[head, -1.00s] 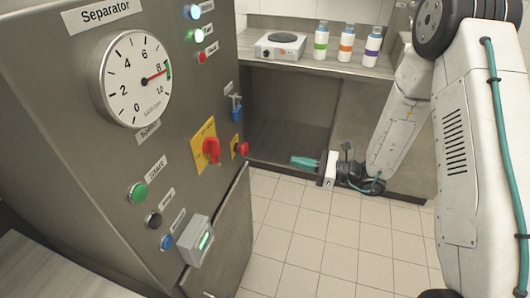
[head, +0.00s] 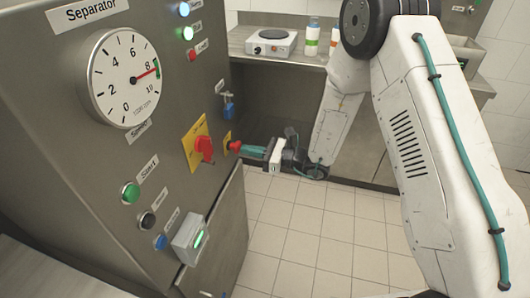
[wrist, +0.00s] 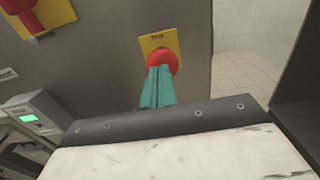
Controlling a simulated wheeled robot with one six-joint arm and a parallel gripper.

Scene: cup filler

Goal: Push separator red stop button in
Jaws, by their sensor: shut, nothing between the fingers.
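The separator (head: 70,160) is the grey cabinet at the left, with a round gauge on its front. Its red stop button (head: 234,146) sits on a small yellow plate near the cabinet's right edge. In the wrist view the round red button (wrist: 163,62) shows on its yellow plate, partly covered by my fingers. My gripper (head: 243,148) is shut and empty, its teal fingertips at the button. In the wrist view the fingertips (wrist: 158,74) overlap the button's front and seem to meet it; I cannot tell how far in the button is.
A red rotary switch (head: 204,148) on a larger yellow plate is just left of the button. A blue padlock-like part (head: 228,106) hangs above it. A grey box with a green light (head: 190,240) sticks out below. The tiled floor is clear.

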